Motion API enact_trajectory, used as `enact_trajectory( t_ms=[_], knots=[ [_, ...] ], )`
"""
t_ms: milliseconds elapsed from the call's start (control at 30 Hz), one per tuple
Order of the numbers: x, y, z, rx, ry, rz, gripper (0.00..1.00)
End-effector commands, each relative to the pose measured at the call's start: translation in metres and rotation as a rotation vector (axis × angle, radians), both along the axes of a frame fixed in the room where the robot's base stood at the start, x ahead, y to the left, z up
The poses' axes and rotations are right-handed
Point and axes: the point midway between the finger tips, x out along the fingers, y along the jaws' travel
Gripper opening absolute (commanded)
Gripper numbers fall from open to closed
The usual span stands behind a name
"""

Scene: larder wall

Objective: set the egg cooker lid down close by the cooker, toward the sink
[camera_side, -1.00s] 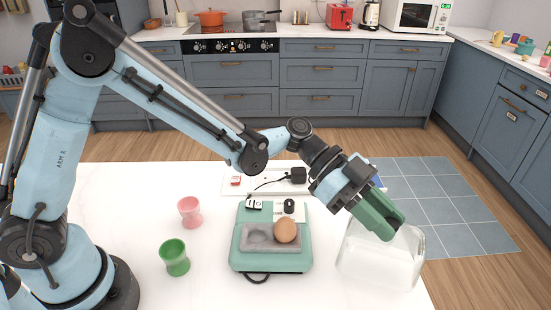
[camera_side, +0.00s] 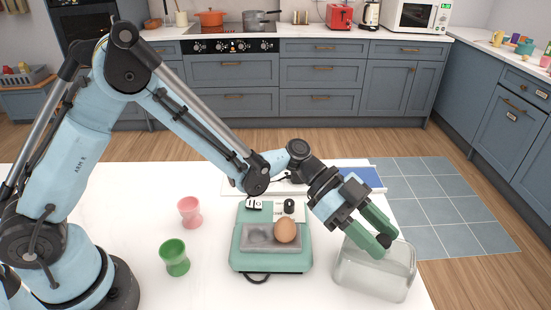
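The clear egg cooker lid (camera_side: 372,277) appears to rest on the white counter, just right of the cooker with a small gap. Its small dark knob (camera_side: 384,241) is on top. My gripper (camera_side: 386,246) comes down from the upper left, with its green fingers at the knob. The fingers look spread, with a gap between them; the knob shows near the tips. Contact with it is hard to tell. The green egg cooker (camera_side: 271,262) is uncovered, with a brown egg (camera_side: 286,230) in the right part of its grey tray (camera_side: 258,247).
A pink egg cup (camera_side: 190,211) and a green egg cup (camera_side: 174,257) stand left of the cooker. A white board or tray (camera_side: 232,187) and a blue item (camera_side: 361,177) lie behind it. The counter's right edge is close to the lid.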

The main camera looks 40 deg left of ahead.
Motion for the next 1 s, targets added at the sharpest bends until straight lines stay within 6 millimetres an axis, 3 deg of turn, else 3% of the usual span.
enact_trajectory(
  t_ms=[433, 1000],
  knots=[
    [0.000, 0.001, 0.004, 0.000, 0.000, 0.001, 0.53],
    [0.000, 0.096, 0.043, 0.000, -0.001, 0.004, 0.53]
  ],
)
